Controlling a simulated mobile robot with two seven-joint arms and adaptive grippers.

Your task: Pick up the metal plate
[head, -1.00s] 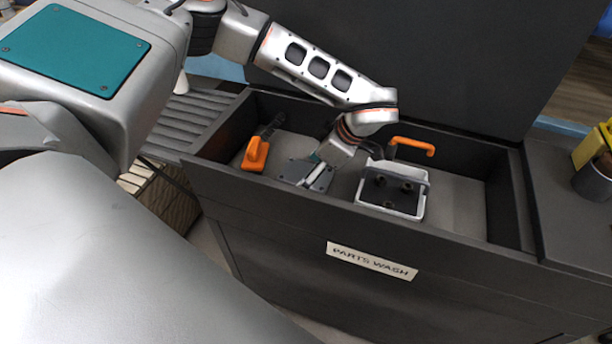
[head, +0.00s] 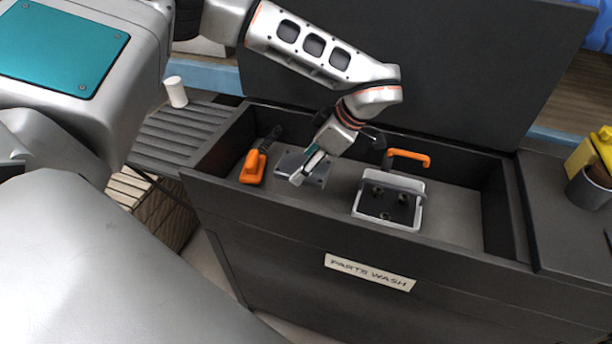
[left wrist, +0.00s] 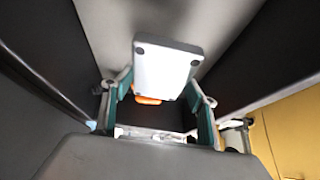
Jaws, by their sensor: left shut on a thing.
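The metal plate (head: 288,162) is flat and grey, with small holes near its corners. In the head view it is over the left part of the dark wash basin, next to an orange-handled tool. My left gripper (head: 304,170) reaches down from above and is shut on the plate. In the left wrist view the plate (left wrist: 168,66) looks pale and sticks out between the two teal-padded fingers (left wrist: 159,90). The plate appears to be above the basin floor; the exact gap is unclear. My right gripper is in no view.
The orange-handled tool (head: 253,166) lies left of the plate. A white tray (head: 392,224) with dark parts stands to the right, below an orange handle (head: 409,155). The basin's front wall (head: 330,216) is close. Bare floor (head: 450,205) lies at the right.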

